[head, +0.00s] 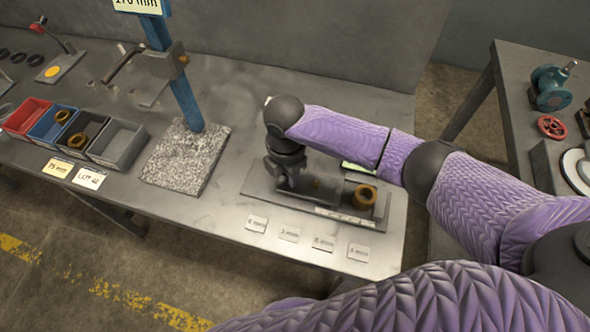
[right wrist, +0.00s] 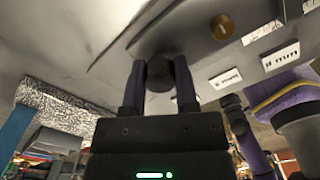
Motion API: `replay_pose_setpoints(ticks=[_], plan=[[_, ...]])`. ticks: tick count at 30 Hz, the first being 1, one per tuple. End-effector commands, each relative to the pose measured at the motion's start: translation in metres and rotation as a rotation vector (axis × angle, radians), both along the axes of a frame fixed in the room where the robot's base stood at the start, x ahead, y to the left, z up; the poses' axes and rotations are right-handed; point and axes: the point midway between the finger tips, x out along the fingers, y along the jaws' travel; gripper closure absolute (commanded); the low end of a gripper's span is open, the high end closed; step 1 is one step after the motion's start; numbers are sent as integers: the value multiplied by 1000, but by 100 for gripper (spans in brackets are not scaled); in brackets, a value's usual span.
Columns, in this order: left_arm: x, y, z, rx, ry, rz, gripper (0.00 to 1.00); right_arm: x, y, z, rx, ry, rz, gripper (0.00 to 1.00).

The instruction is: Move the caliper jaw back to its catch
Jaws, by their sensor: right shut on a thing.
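The caliper fixture is a dark base plate (head: 254,184) on the metal bench. My right gripper (head: 286,182) is over its left part, pointing down. In the right wrist view its two fingers (right wrist: 160,85) are shut on a dark round knob (right wrist: 159,69), which seems to be on the caliper jaw. The jaw itself is mostly hidden by the gripper in the head view. A brass ring (head: 365,194) sits at the fixture's right end beside a grey upright block (head: 382,204). A small brass knob (right wrist: 222,27) shows in the right wrist view. I cannot make out the catch. My left gripper is out of view.
Small cards with mm marks (head: 290,234) lie along the bench front. A granite-based stand (head: 185,160) with a blue post is to the left, then red, blue and grey bins (head: 118,144). A second table (head: 518,120) with valve parts is at the right.

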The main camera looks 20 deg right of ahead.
Motion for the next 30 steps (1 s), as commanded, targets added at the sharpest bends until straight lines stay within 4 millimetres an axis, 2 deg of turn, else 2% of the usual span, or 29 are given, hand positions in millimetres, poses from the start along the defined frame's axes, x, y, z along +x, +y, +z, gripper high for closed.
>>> replay_pose_setpoints(ticks=[3,6,15,16,20,28,30], plan=[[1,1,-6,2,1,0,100,12,18,-1,8,-6,2,100],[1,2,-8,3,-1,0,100,16,25,0,6,-5,4,100],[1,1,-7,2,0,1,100,18,27,2,10,-8,4,100],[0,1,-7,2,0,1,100,18,27,2,10,-9,4,56],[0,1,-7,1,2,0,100,18,27,2,8,-7,3,29],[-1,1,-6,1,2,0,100,17,26,2,5,-5,3,27],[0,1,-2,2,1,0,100,17,26,9,6,-6,3,27]])
